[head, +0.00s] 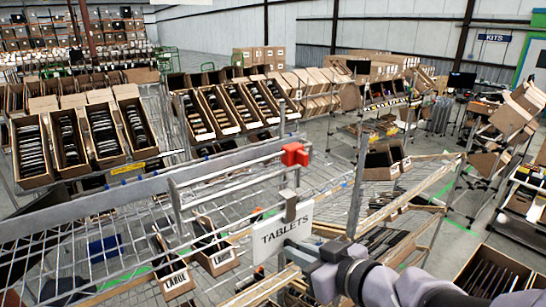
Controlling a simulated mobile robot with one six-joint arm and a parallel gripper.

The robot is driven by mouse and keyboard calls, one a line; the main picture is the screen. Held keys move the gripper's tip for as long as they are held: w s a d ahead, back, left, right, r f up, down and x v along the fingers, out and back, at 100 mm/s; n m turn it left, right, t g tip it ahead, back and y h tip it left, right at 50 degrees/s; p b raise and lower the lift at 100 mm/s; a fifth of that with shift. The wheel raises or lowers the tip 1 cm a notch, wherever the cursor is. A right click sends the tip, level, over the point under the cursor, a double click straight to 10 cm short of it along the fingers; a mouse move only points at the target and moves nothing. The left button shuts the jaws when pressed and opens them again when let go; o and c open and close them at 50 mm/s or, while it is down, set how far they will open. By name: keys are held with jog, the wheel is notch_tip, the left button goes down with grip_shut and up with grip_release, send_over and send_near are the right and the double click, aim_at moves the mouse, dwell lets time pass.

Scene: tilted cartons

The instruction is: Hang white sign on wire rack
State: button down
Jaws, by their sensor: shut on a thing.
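The white sign (270,241) reads "TABLETS" and faces the camera, slightly tilted, near the middle of the head view. A grey clip (291,208) stands at its top edge, close to a grey rail of the wire rack (230,178). I cannot tell whether the clip touches the rack. My gripper (297,252) comes in from the lower right and is shut on the sign at its lower right part. The fingertips are partly hidden. The rack's grey rails and wire mesh spread left and behind the sign.
A red block (295,154) sits at the end of the upper rail, above the sign. Small labelled cartons (175,277) lie below left. Tilted cartons with dark contents (70,140) line the back. A wooden-edged shelf (405,200) lies right. Open floor (325,135) shows behind.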

jog(key=w+a, duration=0.1)
jog(key=w+b, duration=0.1)
jog(key=shift+w+a+f, duration=0.15)
jog(key=shift+w+a, duration=0.15)
jog(key=shift+a, duration=0.1)
jog(key=w+a+b, duration=0.1)
jog(key=w, duration=0.1)
jog(key=w+a+b, duration=0.1)
jog(key=w+a, duration=0.1)
jog(key=w, duration=0.1)
jog(key=w+a+b, duration=0.1)
jog(key=w+a, duration=0.1)
jog(key=shift+w, duration=0.25)
jog(key=shift+f+b, duration=0.5)
jog(key=shift+f, duration=0.25)
jog(key=shift+s, duration=0.1)
jog(key=c, duration=1.4)
grip_release()
jog(key=shift+o, duration=0.2)
jog(key=shift+d, duration=0.1)
